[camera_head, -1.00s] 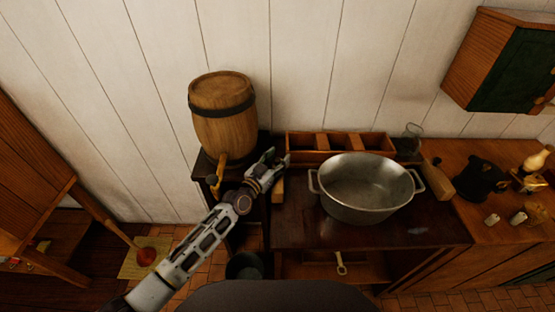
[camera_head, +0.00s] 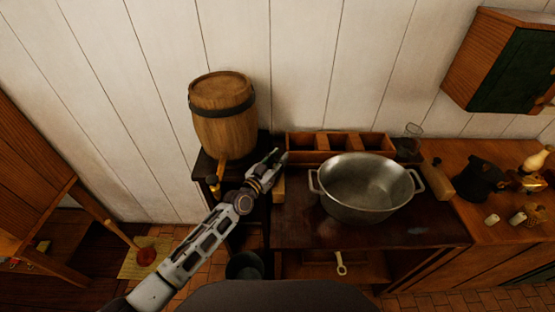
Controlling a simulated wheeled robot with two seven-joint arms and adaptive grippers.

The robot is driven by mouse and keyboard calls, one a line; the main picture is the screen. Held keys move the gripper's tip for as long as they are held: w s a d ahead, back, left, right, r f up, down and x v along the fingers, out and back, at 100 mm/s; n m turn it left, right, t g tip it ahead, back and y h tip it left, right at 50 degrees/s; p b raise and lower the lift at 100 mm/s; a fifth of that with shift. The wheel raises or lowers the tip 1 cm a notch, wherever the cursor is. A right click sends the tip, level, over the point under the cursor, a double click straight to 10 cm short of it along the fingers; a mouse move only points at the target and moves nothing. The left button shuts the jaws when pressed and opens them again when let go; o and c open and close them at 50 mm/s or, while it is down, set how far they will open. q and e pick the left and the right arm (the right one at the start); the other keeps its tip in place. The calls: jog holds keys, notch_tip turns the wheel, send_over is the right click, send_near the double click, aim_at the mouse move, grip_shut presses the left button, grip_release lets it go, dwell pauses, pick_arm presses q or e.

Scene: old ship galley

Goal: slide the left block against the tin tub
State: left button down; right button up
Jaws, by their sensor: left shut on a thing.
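The tin tub (camera_head: 366,208) is a wide grey metal pot with two side handles, standing on the dark tabletop. The left block (camera_head: 279,190) is a pale yellow-brown wooden piece near the tabletop's left edge. It lies left of the tub, with a gap between it and the tub's left handle. My right gripper is not in view.
A wooden barrel (camera_head: 223,118) with a tap stands behind my left arm. A divided wooden box (camera_head: 312,156) lies along the wall behind the tub. A glass jar (camera_head: 410,143) and a wooden bottle-shaped piece (camera_head: 437,181) stand to the right. The tabletop in front of the tub is clear.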

aim_at(283, 187)
pick_arm(q)
jog(key=d+p, duration=0.1)
jog(key=d, duration=0.4)
jog(key=shift+d, duration=1.6)
jog(key=c, duration=1.1)
grip_release()
jog(key=shift+c, duration=0.2)
jog(key=shift+s+a, duration=0.1)
jog(key=shift+s, duration=0.05)
jog(key=shift+v, duration=5.85)
